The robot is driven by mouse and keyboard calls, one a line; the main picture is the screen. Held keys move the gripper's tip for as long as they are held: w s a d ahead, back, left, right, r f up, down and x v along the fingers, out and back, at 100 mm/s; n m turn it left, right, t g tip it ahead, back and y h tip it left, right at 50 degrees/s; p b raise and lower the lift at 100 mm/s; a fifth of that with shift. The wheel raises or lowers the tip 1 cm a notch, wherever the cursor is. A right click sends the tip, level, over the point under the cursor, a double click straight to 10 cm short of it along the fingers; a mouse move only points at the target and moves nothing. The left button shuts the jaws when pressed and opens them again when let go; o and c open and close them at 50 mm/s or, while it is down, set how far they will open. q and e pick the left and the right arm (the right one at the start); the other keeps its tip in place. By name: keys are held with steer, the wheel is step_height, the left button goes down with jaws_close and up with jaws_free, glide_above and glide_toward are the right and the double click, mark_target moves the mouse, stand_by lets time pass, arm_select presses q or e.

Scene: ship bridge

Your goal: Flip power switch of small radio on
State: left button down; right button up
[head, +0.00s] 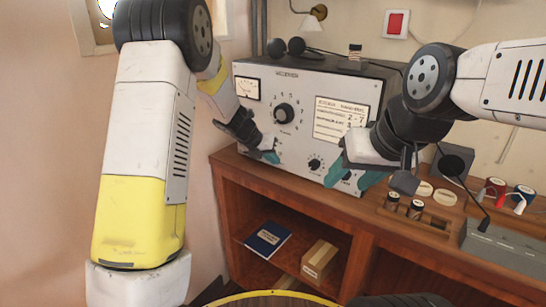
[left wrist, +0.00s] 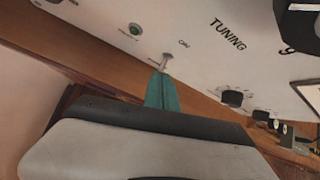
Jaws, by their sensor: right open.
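The small radio (head: 300,110) is a pale grey box with dials and a meter, standing on the wooden desk. In the left wrist view its panel appears turned over, with a metal toggle switch (left wrist: 167,61) beside an "ON" mark and a green lamp (left wrist: 134,30). My left gripper (head: 269,156) is at the lower left of the radio front. Its teal fingertips (left wrist: 162,90) look closed together, with their tip right at the switch lever; I cannot tell whether they touch it. My right gripper (head: 352,177) is open and empty before the lower right of the radio.
A wooden holder with small jars (head: 404,206) stands right of the radio, near a dark box (head: 454,161) and red and blue spools. A blue book (head: 268,239) and a cardboard box (head: 319,260) lie on the shelf below. The wall is close on the left.

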arm_select(q)
steer(key=shift+w+d+r, duration=0.1)
steer(key=shift+w+r, duration=0.1)
steer(key=shift+r, duration=0.5)
